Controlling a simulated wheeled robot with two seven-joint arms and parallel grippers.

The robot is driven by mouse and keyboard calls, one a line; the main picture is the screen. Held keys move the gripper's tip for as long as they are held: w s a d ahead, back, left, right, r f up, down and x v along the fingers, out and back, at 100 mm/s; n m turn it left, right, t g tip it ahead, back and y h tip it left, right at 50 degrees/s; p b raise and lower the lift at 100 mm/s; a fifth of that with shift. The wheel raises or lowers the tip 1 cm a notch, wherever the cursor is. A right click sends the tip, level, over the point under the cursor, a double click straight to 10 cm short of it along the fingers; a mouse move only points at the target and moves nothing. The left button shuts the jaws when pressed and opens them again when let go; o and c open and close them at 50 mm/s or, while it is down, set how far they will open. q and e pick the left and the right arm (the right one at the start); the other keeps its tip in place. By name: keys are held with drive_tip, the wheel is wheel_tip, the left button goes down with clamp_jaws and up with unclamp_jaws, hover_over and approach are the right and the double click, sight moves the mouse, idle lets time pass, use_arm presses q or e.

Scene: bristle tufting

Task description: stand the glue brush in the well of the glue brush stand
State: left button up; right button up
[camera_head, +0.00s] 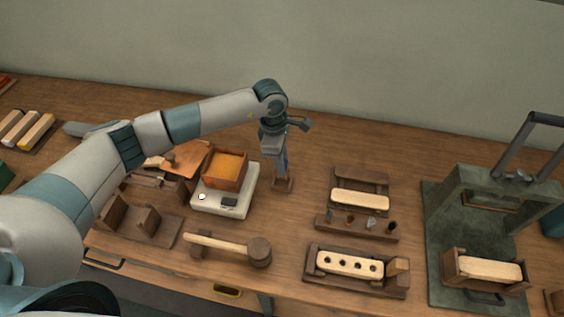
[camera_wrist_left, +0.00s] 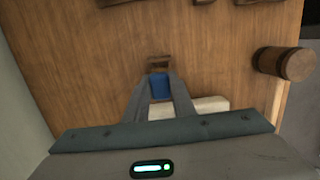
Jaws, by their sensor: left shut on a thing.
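My left gripper (camera_head: 280,172) points down over the small brown wooden glue brush stand (camera_head: 284,186). It is shut on the glue brush, of which a blue part (camera_head: 286,160) shows beside the fingers. In the left wrist view the blue part of the brush (camera_wrist_left: 160,88) sits between the two grey fingers, with the brown stand (camera_wrist_left: 160,61) just beyond the fingertips. The brush's lower end and the stand's well are hidden, so I cannot tell whether the brush is inside the well. My right gripper is not in view.
A white scale (camera_head: 222,207) with an orange-filled wooden box (camera_head: 225,170) stands close left of the stand. A mallet (camera_head: 232,246) lies in front. Wooden block holders (camera_head: 358,270) and a green press (camera_head: 440,235) are on the right. Bare tabletop lies right of the stand.

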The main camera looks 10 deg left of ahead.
use_arm(q)
drive_tip(key=shift+b, duration=0.3)
idle(0.7)
drive_tip(key=shift+b, duration=0.4)
idle(0.6)
drive_tip(key=shift+f+b, duration=0.45)
drive_tip(key=shift+f+b, duration=1.15)
drive_tip(key=shift+f, duration=0.1)
drive_tip(key=shift+f+b, duration=0.9)
drive_tip(key=shift+f, duration=0.05)
drive_tip(key=shift+f+b, duration=0.25)
drive_tip(key=shift+b, duration=0.15)
idle(0.5)
drive_tip(key=o, duration=1.4)
